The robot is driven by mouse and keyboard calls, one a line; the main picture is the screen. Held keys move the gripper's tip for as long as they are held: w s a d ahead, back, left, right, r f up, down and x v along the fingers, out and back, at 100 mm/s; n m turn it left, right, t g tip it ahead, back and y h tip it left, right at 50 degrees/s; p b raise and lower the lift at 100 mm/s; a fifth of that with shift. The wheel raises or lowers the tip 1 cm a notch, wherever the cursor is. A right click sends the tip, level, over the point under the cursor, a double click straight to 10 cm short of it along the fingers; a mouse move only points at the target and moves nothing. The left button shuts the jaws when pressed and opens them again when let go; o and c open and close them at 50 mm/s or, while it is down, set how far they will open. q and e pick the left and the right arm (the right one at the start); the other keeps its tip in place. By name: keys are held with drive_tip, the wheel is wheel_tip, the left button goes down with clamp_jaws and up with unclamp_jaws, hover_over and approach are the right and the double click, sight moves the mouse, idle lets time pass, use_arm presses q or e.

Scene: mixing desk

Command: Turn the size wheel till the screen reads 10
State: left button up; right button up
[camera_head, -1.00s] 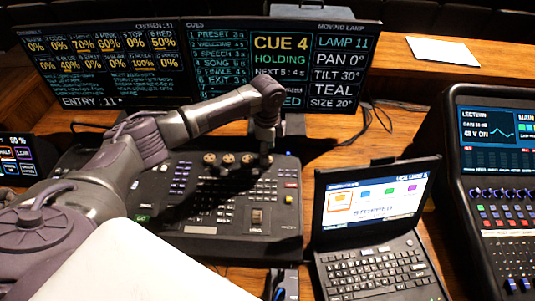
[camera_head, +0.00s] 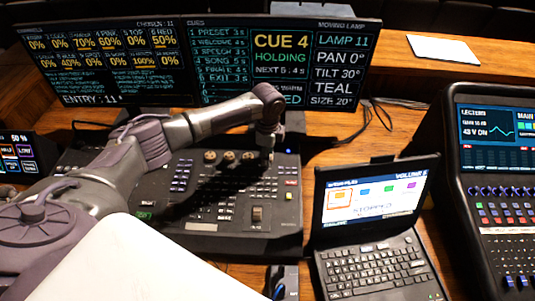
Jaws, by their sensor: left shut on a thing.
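The right-hand monitor (camera_head: 337,64) lists a moving lamp: LAMP 11, PAN 0°, TILT 30°, TEAL and SIZE 20°. The mixing desk (camera_head: 202,227) stands below the monitors, with a row of round wheels (camera_head: 229,157) along its upper part. My left arm reaches across it from the left. My left gripper (camera_head: 268,158) points down at the right end of the row and is shut on the wheel there. That wheel is mostly hidden by the fingers, and its label cannot be read. My right gripper is not in view.
An open laptop (camera_head: 370,265) stands right of the desk, and a second console (camera_head: 490,185) is at the far right. A small touch panel (camera_head: 18,153) is at the left edge. White paper (camera_head: 443,49) lies at the back right. Cables (camera_head: 383,112) run behind the laptop.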

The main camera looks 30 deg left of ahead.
use_arm(q)
drive_tip(key=n+p, duration=0.3)
drive_tip(key=shift+r, duration=0.2)
drive_tip(key=n+p, duration=0.2)
drive_tip(key=n, duration=0.1)
drive_tip(key=shift+p, duration=0.3)
drive_tip(key=shift+f+n+p, duration=0.1)
drive_tip(key=shift+n+p, duration=0.45)
drive_tip(key=shift+n, duration=0.35)
drive_tip(key=o, duration=1.2)
drive_tip(key=shift+c, duration=0.2)
wheel_tip(320, 180, up, 12)
